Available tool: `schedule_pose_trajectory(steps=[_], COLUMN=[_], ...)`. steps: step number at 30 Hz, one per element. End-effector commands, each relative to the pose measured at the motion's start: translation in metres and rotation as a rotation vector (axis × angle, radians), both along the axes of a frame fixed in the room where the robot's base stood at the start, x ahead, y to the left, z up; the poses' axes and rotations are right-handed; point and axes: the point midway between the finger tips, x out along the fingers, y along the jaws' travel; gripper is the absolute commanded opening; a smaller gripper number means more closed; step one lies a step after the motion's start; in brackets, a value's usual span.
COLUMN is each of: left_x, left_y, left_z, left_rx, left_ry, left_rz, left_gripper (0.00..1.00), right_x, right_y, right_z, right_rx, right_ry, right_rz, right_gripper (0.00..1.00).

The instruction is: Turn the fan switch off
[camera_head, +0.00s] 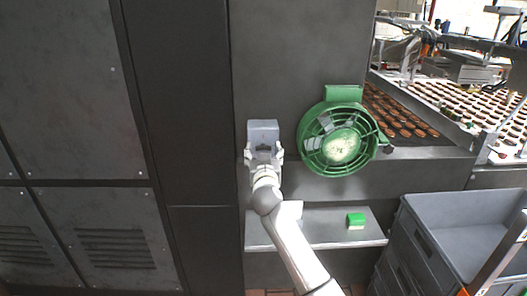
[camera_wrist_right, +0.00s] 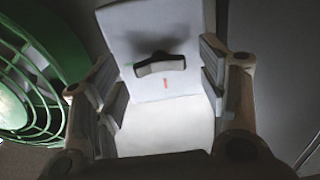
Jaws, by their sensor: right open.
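The fan switch is a light grey box (camera_head: 263,128) on the dark wall panel, left of the green fan (camera_head: 340,138). In the right wrist view the switch box (camera_wrist_right: 140,22) fills the middle, with a dark curved switch lever (camera_wrist_right: 160,66) and a small red mark below it. My right gripper (camera_head: 264,153) is in front of the box. In the wrist view my right gripper (camera_wrist_right: 163,82) is open, with one finger on each side of the lever and nothing between them but the box face. Whether a finger touches the box is unclear. My left gripper is out of view.
The fan's round cage (camera_wrist_right: 30,95) is close on the left in the wrist view. Below is a grey shelf (camera_head: 310,236) with a small green block (camera_head: 356,220). Grey crates (camera_head: 455,208) stand at lower right. A belt of brown cookies (camera_head: 400,120) runs behind.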

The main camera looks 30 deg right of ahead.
Motion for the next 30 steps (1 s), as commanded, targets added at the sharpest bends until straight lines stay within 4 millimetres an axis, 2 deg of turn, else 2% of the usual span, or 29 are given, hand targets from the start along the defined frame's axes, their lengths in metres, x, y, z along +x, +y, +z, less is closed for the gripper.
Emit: schedule_pose_trajectory(steps=[10, 20, 30], left_x=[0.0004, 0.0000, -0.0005], left_y=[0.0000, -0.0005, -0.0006], left_z=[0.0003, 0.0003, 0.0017], left_rx=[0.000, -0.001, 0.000], left_ry=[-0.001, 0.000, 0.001], left_rz=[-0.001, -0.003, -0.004], left_gripper=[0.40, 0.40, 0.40], right_x=[0.0022, 0.0021, 0.0021], right_y=[-0.0014, -0.0012, -0.0010], right_z=[-0.0005, -0.0007, -0.0005], right_rx=[0.001, 0.001, -0.039], right_ry=[0.001, 0.001, 0.026], right_rz=[0.000, 0.000, 0.000], right_gripper=[0.65, 0.22, 0.21])
